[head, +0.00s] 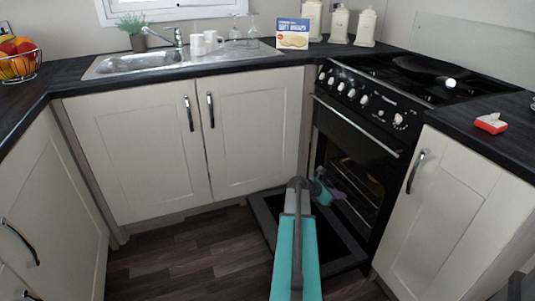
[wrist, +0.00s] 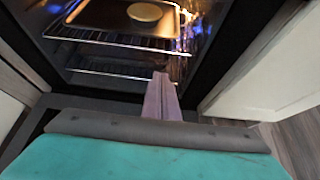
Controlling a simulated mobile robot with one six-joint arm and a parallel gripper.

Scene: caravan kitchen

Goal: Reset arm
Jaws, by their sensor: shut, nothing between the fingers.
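My arm reaches low towards the open oven (head: 358,183), and my gripper (head: 335,200) is at the oven's opening, above the lowered door (head: 340,243). In the wrist view my gripper (wrist: 161,82) is shut and empty, its fingers pointing into the oven. Ahead of it, a baking tray (wrist: 114,22) lies on an oven rack (wrist: 120,42). A pale round item (wrist: 145,12) sits on the tray. A lower rack (wrist: 125,74) is nearer the fingertips. I cannot tell whether the fingers touch anything.
Cream cabinets (head: 140,150) stand left of the oven, and another cabinet (head: 455,205) stands close on its right. The dark wood floor (head: 190,260) is clear at the left. A red and white item (head: 491,123) lies on the right counter. A black pan (head: 425,68) is on the hob.

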